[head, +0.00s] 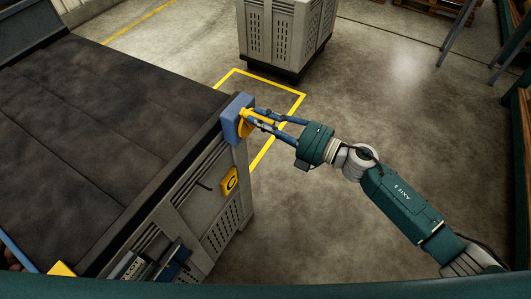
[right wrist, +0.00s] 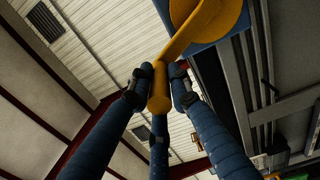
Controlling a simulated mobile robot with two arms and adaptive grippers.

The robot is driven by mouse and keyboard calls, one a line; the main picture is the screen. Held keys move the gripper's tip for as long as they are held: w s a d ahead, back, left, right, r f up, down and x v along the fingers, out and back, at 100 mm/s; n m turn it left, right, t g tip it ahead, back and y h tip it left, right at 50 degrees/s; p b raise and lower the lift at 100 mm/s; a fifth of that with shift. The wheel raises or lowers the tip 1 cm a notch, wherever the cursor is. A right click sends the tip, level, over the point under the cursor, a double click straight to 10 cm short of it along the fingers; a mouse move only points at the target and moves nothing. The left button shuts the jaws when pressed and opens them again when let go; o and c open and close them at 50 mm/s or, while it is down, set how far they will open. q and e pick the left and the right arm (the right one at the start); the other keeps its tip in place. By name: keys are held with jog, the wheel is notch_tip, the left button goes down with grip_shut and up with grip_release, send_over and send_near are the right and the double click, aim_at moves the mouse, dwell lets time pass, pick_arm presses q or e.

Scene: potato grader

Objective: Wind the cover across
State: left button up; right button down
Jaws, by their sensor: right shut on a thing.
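The yellow crank (head: 243,122) sits on a blue housing (head: 233,113) at the near right corner of a large grey slatted box (head: 222,222). A dark, seamed surface (head: 110,95), which looks like the cover, spans the top of the box in view. My right gripper (head: 262,118) reaches in from the right and is shut on the crank's grip. In the right wrist view, the blue fingers (right wrist: 160,80) close around the yellow grip (right wrist: 159,97); the crank arm leads up to a round yellow hub (right wrist: 208,18). My left gripper is not in view.
A second grey crate (head: 285,35) stands behind, beyond a yellow floor line (head: 290,93). Wooden pallets (head: 432,6) lie at the far right. The concrete floor around my right arm is clear.

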jog(key=s+a+f+b, duration=0.1)
jog(key=s+f+b, duration=0.1)
jog(key=f+b, duration=0.4)
jog(key=s+a+f+b, duration=0.1)
jog(key=s+f+b, duration=0.15)
jog(key=f, duration=0.45)
jog(key=w+d+f+b, duration=0.4)
jog(key=w+f+b, duration=0.1)
jog(key=w+b, duration=0.3)
jog(key=shift+w+d+b, duration=0.2)
jog(key=shift+w+b, duration=0.2)
jog(key=shift+b, duration=0.1)
jog(key=c, duration=1.3)
grip_release()
jog(key=shift+s+f, duration=0.1)
jog(key=shift+o, duration=0.7)
jog(key=shift+a+f, duration=0.1)
jog(key=shift+f, duration=0.05)
